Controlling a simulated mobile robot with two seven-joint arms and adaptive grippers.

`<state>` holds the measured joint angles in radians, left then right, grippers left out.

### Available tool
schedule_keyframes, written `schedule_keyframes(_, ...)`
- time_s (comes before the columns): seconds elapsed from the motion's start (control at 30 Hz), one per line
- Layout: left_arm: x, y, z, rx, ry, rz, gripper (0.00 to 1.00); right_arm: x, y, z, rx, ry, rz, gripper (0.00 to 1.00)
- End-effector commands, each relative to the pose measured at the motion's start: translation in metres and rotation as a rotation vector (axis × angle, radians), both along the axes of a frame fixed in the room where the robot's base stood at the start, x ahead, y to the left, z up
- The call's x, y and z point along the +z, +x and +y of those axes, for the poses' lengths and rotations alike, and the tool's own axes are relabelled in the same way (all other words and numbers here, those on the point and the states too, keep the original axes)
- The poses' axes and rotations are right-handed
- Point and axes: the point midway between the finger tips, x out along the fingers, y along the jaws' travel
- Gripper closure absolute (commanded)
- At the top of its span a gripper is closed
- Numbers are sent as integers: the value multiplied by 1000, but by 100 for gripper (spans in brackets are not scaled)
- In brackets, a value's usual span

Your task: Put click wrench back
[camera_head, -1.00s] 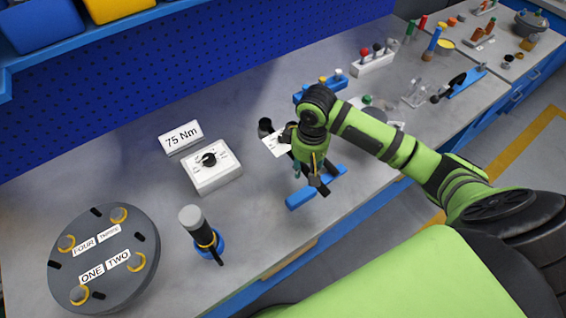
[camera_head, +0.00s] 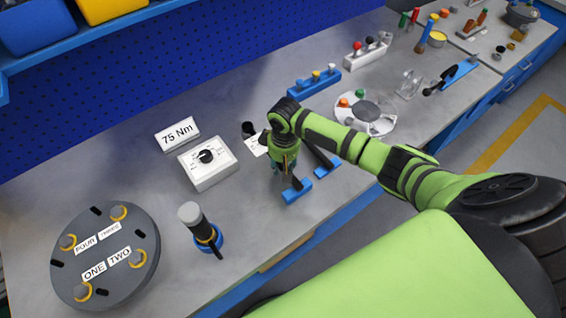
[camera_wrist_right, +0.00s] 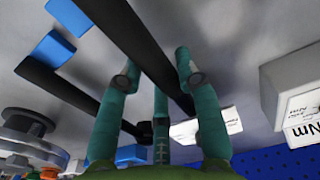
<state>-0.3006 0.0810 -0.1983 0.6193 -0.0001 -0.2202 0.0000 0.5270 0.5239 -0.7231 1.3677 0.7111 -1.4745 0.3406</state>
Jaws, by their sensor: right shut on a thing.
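My right gripper (camera_head: 284,168) points down over the workbench, with green fingers around a black wrench bar. In the right wrist view the gripper (camera_wrist_right: 158,82) is shut on this black wrench (camera_wrist_right: 130,38), which runs from the top edge between the fingertips. A second black bar (camera_wrist_right: 62,84) lies to its left. Two blue blocks, a front one (camera_head: 297,190) and a rear one (camera_head: 327,167), are at the bars' near ends. The gripper hides part of the held wrench, and its height above the bench is unclear. My left gripper is not in view.
A white dial box (camera_head: 208,170) and a "75 Nm" sign (camera_head: 177,134) stand left of the gripper. A black-and-grey tool in a blue base (camera_head: 205,237) and a round numbered plate (camera_head: 105,268) are nearer. A white round fixture (camera_head: 360,117) is to the right.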

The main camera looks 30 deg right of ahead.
Motion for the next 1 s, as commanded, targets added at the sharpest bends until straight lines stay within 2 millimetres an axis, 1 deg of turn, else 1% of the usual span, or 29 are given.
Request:
schedule_keyframes(0.1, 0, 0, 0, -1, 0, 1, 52, 2, 2, 0, 0, 2, -6, 100)
schedule_keyframes(0.23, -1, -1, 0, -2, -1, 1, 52, -2, 2, 0, -1, 2, -5, 100)
schedule_keyframes(0.27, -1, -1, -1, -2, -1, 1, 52, -3, 0, 0, -1, 0, 0, 58)
schedule_keyframes(0.3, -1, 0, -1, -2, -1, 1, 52, -3, 0, 0, -1, 0, 0, 43)
schedule_keyframes(0.6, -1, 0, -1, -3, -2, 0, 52, -3, 0, 0, -1, 0, 0, 43)
schedule_keyframes(0.73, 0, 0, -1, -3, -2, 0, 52, 4, 0, 0, -1, -1, -1, 43)
schedule_keyframes(0.87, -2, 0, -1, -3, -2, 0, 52, 22, 1, -1, 0, 1, -5, 43)
schedule_keyframes(1.0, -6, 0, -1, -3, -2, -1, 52, 53, 0, -1, 0, 1, -6, 43)
